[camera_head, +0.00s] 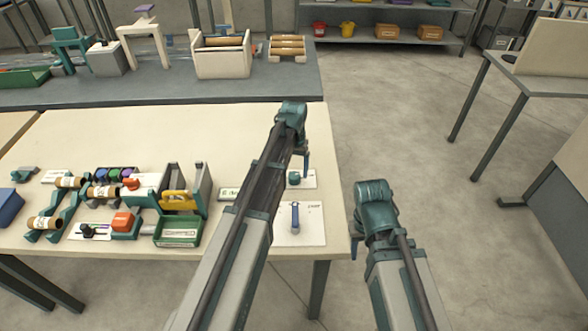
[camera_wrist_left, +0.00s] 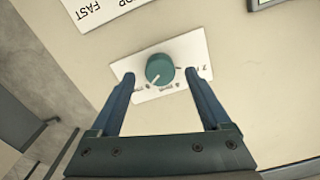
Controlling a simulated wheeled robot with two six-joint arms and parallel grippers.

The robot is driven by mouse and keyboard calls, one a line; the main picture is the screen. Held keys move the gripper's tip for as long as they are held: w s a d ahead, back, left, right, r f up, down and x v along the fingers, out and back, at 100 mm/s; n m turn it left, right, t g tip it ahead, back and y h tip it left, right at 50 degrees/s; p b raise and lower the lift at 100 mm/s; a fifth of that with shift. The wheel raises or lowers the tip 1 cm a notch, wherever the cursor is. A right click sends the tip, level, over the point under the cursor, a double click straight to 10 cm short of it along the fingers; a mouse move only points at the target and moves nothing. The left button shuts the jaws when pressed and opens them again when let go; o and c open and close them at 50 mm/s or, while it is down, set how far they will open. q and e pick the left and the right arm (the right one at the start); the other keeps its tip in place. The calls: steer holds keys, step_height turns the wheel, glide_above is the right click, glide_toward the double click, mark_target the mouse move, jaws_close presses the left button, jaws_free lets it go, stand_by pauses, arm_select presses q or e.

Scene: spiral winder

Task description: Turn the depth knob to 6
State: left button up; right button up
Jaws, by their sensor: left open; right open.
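The depth knob (camera_wrist_left: 159,69) is a round teal knob with a white pointer line, on a white label plate (camera_wrist_left: 190,45). Its pointer points to the lower left in the left wrist view; most scale marks are too small to read. In the head view the knob (camera_head: 293,178) is near the table's right edge. My left gripper (camera_wrist_left: 160,76) is open, its fingers on either side of the knob, with gaps visible. In the head view my left gripper (camera_head: 305,164) points down beside the knob. My right gripper (camera_head: 355,243) is open and empty, off the table's right edge.
A green tray (camera_head: 178,231) and winder parts stand to the left. A grey bench (camera_head: 200,92) is behind.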

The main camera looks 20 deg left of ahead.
mark_target(294, 176)
arm_select(q)
step_height(294, 176, up, 11)
steer(key=p, duration=1)
steer(key=s+d+m, duration=0.1)
steer(key=s+d, duration=0.3)
steer(key=s, duration=0.4)
steer(key=s+d+m, duration=0.1)
steer(key=s+d, duration=0.3)
steer(key=s, duration=0.4)
steer(key=s+d+m+y, duration=0.1)
steer(key=s+d, duration=0.4)
steer(key=s, duration=0.3)
steer(key=shift+m, duration=0.4)
steer(key=shift+d, duration=0.1)
steer(key=shift+c, duration=0.2)
